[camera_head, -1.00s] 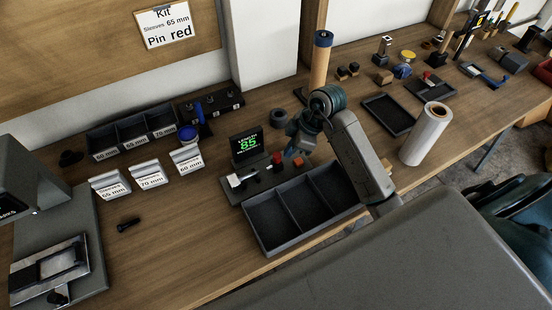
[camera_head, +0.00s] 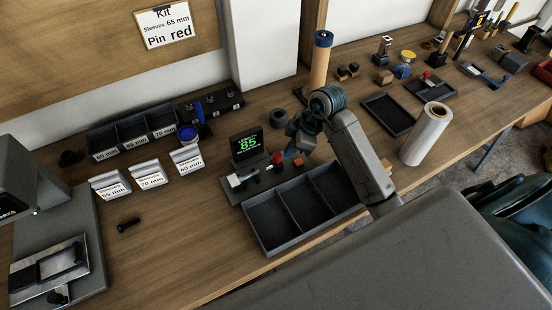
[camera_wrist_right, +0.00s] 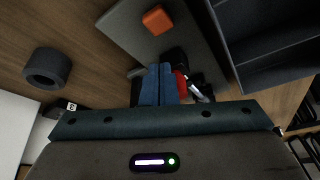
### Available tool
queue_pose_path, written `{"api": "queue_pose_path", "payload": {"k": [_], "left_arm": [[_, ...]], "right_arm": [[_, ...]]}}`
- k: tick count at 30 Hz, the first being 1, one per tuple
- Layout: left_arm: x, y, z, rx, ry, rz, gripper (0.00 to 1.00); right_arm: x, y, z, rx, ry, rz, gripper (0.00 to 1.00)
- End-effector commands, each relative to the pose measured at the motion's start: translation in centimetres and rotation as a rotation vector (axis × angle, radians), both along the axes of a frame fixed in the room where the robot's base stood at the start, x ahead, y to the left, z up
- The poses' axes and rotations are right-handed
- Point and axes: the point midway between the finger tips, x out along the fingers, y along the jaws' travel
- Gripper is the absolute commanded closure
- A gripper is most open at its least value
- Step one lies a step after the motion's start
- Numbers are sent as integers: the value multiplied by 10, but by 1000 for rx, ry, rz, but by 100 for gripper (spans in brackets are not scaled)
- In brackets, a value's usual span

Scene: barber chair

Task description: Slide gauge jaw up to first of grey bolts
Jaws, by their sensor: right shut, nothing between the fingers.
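The gauge stands on a grey base plate (camera_head: 236,194) on the bench, with a lit green readout (camera_head: 247,143) of 85 behind it. Its pale metal jaw part (camera_head: 240,178) lies at the left end, and a red knob (camera_head: 277,158) sits on it. My right gripper (camera_head: 290,156) is low over the gauge's right end, close to the red knob. In the right wrist view its blue fingers (camera_wrist_right: 159,83) are together and empty, beside the red knob (camera_wrist_right: 181,84). An orange block (camera_wrist_right: 157,20) sits on the plate. I cannot make out any grey bolts clearly. My left gripper is not in view.
A dark three-compartment tray (camera_head: 270,237) stands right in front of the gauge. A dark ring (camera_head: 279,118) lies behind it. A white roll (camera_head: 426,134) stands at the right. A black bolt (camera_head: 128,225) lies on the clear bench at the left.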

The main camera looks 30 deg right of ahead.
Motion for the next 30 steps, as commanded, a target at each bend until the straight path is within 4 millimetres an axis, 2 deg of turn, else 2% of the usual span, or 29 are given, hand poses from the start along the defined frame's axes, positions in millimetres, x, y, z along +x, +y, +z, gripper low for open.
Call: {"api": "queue_pose_path", "payload": {"k": [11,30], "left_arm": [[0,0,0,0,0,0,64],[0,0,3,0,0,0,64]], "right_arm": [[0,1,0,0,0,0,100],[-1,20,0,1,0,1,100]]}}
